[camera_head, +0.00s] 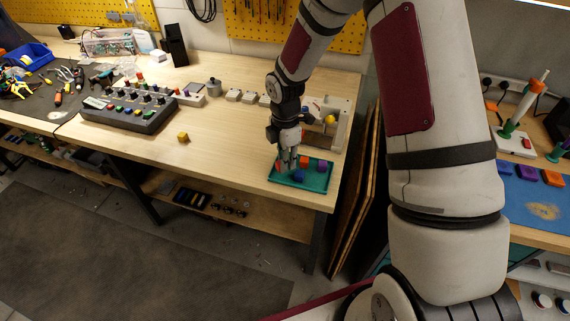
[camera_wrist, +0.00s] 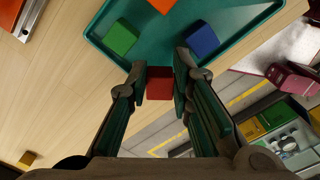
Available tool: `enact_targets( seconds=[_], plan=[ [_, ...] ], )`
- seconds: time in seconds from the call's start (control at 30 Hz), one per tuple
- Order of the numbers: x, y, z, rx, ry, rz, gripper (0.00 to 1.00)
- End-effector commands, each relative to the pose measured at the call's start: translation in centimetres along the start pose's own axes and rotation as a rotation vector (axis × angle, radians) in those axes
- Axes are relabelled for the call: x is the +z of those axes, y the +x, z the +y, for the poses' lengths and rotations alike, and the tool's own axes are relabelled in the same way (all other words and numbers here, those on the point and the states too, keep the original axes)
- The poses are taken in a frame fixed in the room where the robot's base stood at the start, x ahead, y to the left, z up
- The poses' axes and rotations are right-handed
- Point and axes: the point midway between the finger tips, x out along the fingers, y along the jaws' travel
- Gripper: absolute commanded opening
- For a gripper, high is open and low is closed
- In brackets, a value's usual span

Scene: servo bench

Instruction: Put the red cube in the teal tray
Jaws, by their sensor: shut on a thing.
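My gripper (camera_wrist: 160,84) is shut on the red cube (camera_wrist: 158,76), with one finger on each side of it. In the head view my gripper (camera_head: 288,165) points down at the left part of the teal tray (camera_head: 317,187); the fingers mostly hide the red cube there. In the wrist view the tray (camera_wrist: 150,50) lies just beyond the fingertips, and the held cube overlaps its near edge in the picture. I cannot tell how high the cube is above the tray.
The tray holds a green cube (camera_wrist: 121,37), a blue cube (camera_wrist: 202,39), an orange cube (camera_head: 304,162) and a purple cube (camera_head: 322,167). A yellow cube (camera_head: 183,137) sits apart on the wooden bench (camera_head: 235,150). A button panel (camera_head: 128,110) stands farther left. The tray is near the bench's right end.

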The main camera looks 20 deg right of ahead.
Motion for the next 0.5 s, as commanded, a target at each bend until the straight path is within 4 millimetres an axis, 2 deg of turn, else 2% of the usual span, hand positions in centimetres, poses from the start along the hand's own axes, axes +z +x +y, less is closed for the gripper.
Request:
enact_targets(
  seconds=[0.1,0.2,0.5],
  plan=[
    [-0.2,1.5,-0.2,-0.002,-0.002,0.001,0.13],
    [-0.1,2.1,-0.1,0.001,-0.002,0.0,0.13],
    [-0.1,2.3,0.0,0.001,-0.001,0.0,0.13]
  ],
)
